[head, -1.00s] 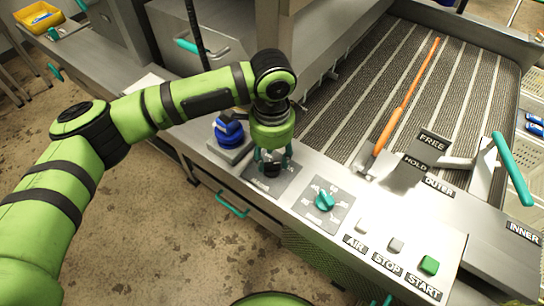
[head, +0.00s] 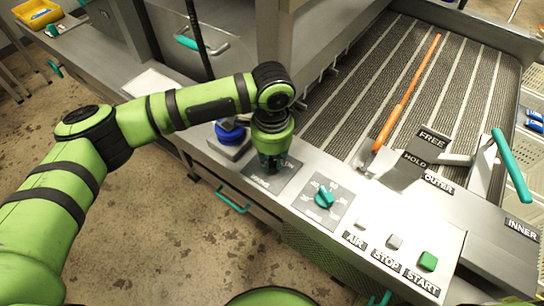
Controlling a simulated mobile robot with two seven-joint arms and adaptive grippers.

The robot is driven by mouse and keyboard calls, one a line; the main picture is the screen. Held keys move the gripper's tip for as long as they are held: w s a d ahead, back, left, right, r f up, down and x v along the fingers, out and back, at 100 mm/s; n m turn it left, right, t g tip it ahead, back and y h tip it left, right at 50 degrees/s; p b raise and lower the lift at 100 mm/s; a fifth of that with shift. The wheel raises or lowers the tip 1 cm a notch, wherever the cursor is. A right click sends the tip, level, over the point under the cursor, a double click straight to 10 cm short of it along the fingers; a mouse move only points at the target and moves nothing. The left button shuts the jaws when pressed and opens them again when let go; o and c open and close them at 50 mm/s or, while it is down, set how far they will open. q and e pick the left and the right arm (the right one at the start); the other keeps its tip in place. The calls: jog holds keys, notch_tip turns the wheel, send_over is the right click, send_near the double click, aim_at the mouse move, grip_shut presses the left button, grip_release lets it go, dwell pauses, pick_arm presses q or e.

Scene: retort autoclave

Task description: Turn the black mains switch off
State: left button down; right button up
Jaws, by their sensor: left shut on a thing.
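My left gripper (head: 272,162) points down at the grey plate (head: 258,186) of the mains switch on the steel panel. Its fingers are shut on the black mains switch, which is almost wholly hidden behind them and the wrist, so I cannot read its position. The plate's lettering is partly covered and too small to read. My right gripper is not in view.
A teal rotary knob (head: 324,197) sits just right of the plate. Beyond it are AIR, STOP and the green START button (head: 428,261). A blue knob (head: 230,132) stands close behind my gripper. An orange rod (head: 400,100) lies on the conveyor.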

pick_arm(q)
jog(key=shift+r+n+p, duration=0.2)
jog(key=shift+n+p, duration=0.1)
jog(key=shift+p, duration=0.35)
jog(key=n+p, duration=1.1)
jog(key=p, duration=0.4)
jog(key=shift+d, duration=0.2)
jog(key=n+p, duration=0.2)
jog(key=shift+w+n, duration=0.1)
jog(key=shift+n, duration=0.3)
jog(key=shift+w+f+n+p, duration=0.15)
jog(key=shift+n+p, duration=1.15)
jog(key=shift+n, duration=0.4)
jog(key=c, duration=1.1)
grip_release()
